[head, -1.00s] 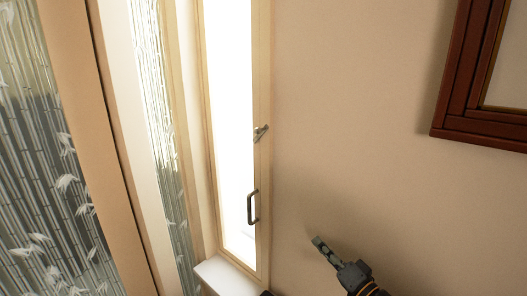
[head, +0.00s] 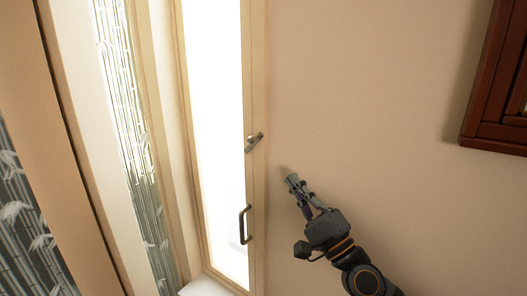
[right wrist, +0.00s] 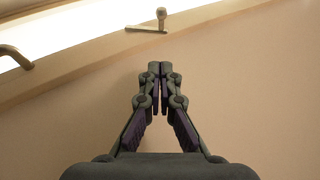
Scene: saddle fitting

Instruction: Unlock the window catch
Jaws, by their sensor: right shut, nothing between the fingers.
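The window catch (head: 254,142) is a small metal lever on the right stile of the bright, narrow window (head: 215,110). It also shows at the top of the right wrist view (right wrist: 148,27), with a knob standing up from a flat arm. My right gripper (head: 292,180) is shut and empty, to the right of the catch and a little below it in the head view, apart from it. In the right wrist view its fingertips (right wrist: 160,68) meet and point toward the catch, with a gap between. My left gripper is not in view.
A dark window handle (head: 245,224) sits below the catch; it also shows at the left of the right wrist view (right wrist: 14,56). A red-brown frame (head: 492,110) is on the wall at right. Bamboo-patterned panels (head: 130,110) are at left. The wall between is bare.

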